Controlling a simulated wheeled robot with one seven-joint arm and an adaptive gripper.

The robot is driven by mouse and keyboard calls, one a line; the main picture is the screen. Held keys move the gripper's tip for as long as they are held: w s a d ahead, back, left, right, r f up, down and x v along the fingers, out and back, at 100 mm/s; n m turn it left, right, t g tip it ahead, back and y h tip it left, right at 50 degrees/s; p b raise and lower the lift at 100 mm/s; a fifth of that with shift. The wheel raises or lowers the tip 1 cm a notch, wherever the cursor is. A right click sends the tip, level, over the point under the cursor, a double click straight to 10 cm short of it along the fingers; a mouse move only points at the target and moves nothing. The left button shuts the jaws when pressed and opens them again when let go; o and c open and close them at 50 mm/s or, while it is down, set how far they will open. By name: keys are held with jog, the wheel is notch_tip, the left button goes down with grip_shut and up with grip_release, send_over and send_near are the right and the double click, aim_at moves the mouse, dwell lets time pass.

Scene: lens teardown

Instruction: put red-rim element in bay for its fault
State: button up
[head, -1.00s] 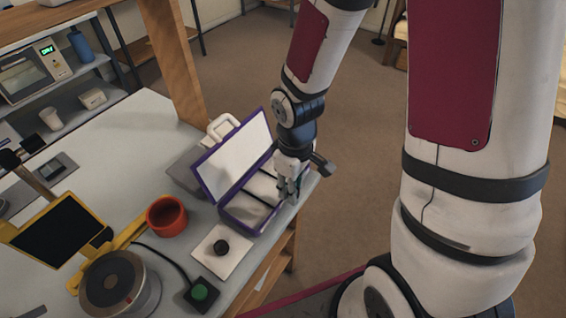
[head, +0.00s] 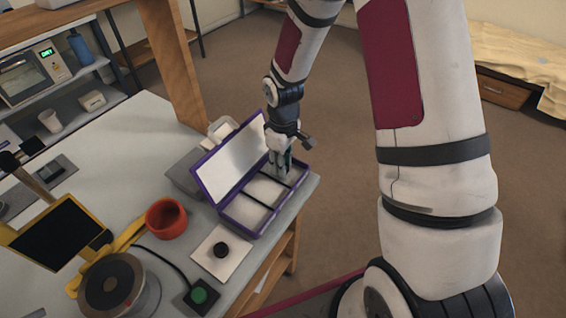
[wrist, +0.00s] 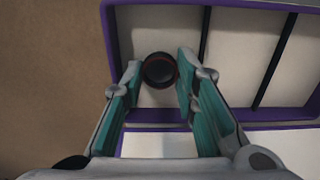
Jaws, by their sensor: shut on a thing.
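My gripper (head: 281,168) reaches down into the far end bay of an open purple case (head: 280,208). In the wrist view, its two fingers (wrist: 159,66) close on the sides of a round dark element with a thin red rim (wrist: 159,72). The element is over or inside the end bay, at the left in that view, and I cannot tell whether it touches the bay floor. The case has three pale bays split by dark dividers (wrist: 203,35). The element is hidden in the head view. No fault labels are readable.
A dark round piece (head: 220,249) lies on a white pad (head: 238,262) near the case. The raised lid (head: 235,155) is close to my gripper.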

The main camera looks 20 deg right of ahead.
jog(key=shift+f, duration=0.2)
jog(key=o, duration=0.6)
jog(key=shift+o, duration=0.2)
notch_tip(320, 180, up, 12)
jog(key=s+d+r+m+t, duration=0.15)
jog(key=s+r+m, duration=0.25)
jog(key=s+r, duration=0.9)
jog(key=s+r+m+t, duration=0.1)
jog(key=s+r, duration=0.1)
jog(key=s, duration=0.4)
jog(key=s+a+r+m+t, duration=0.1)
jog(key=s+r+m, duration=0.1)
jog(key=s, duration=0.4)
jog(key=shift+p+v, duration=0.45)
jog(key=shift+v, duration=0.4)
